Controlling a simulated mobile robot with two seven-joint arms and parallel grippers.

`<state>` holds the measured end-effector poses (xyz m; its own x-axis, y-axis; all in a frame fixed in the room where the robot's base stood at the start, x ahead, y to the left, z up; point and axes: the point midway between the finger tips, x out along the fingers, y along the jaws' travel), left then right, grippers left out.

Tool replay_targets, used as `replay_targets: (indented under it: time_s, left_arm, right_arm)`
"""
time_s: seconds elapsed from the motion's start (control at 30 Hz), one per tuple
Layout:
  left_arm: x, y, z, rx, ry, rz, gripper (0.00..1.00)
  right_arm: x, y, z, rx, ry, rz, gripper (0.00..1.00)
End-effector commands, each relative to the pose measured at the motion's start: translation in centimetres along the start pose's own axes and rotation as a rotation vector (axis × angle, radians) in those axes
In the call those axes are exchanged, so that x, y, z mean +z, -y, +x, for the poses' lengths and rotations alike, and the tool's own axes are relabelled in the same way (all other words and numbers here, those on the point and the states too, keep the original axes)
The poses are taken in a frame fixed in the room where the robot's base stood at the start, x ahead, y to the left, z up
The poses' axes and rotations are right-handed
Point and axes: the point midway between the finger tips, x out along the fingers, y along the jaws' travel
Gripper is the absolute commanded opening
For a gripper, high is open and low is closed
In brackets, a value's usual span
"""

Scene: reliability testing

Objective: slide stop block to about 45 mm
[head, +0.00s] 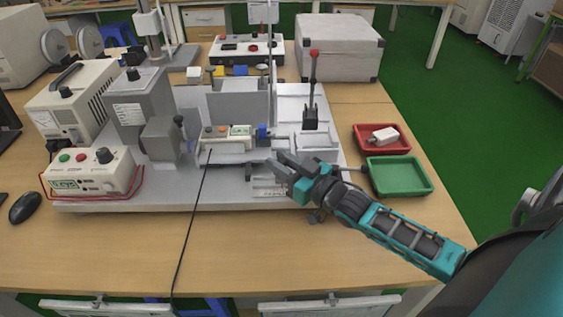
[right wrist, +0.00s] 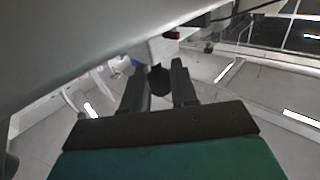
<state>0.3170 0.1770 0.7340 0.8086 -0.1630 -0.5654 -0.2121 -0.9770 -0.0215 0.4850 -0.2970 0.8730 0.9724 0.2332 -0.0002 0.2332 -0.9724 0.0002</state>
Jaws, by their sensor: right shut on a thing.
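My right gripper (head: 279,165) reaches in from the right to the front right part of the grey test fixture (head: 120,194). In the right wrist view, its two fingers (right wrist: 159,85) stand on either side of a dark round knob (right wrist: 160,79) and are shut on it. A pale block (right wrist: 163,49) shows just behind the knob; I cannot tell for sure that it is the stop block. A small blue piece (head: 262,131) sits on the fixture behind the gripper. The gripper hides part of the slide, and no millimetre reading is legible. My left gripper is not in view.
A red tray (head: 372,147) with a white part and an empty green tray (head: 398,177) lie right of the fixture. A black cable (head: 191,231) runs down the front.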

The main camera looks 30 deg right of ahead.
Motion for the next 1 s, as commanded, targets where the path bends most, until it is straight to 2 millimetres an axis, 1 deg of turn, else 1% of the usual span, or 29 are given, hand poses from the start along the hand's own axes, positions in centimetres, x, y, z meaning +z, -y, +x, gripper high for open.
replay_targets:
  time_s: [0.03, 0.1, 0.43, 0.6, 0.83, 0.87, 1.0]
  left_arm:
    - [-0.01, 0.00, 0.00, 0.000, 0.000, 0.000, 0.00]
    - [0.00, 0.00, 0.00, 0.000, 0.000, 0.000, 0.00]
    - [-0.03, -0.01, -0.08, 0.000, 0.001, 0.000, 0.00]
    - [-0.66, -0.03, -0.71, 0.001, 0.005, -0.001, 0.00]
    - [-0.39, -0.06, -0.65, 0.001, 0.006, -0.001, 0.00]
    - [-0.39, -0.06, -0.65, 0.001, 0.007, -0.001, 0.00]
    - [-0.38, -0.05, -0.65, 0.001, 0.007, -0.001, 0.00]
  right_arm:
    - [0.01, 0.04, -0.02, -0.001, 0.000, 0.000, 0.05]
    - [0.01, 0.04, -0.02, -0.001, 0.000, 0.000, 0.00]
    - [-0.03, 0.10, 0.03, -0.001, 0.000, 0.001, 0.00]
    - [-0.24, 0.95, 0.92, -0.001, -0.001, 0.003, 0.00]
    - [0.05, 0.97, 0.91, -0.001, 0.001, 0.001, 0.00]
    - [0.05, 0.97, 0.91, -0.001, 0.000, 0.001, 0.29]
    - [0.03, 0.95, 0.91, -0.001, 0.000, 0.001, 0.43]
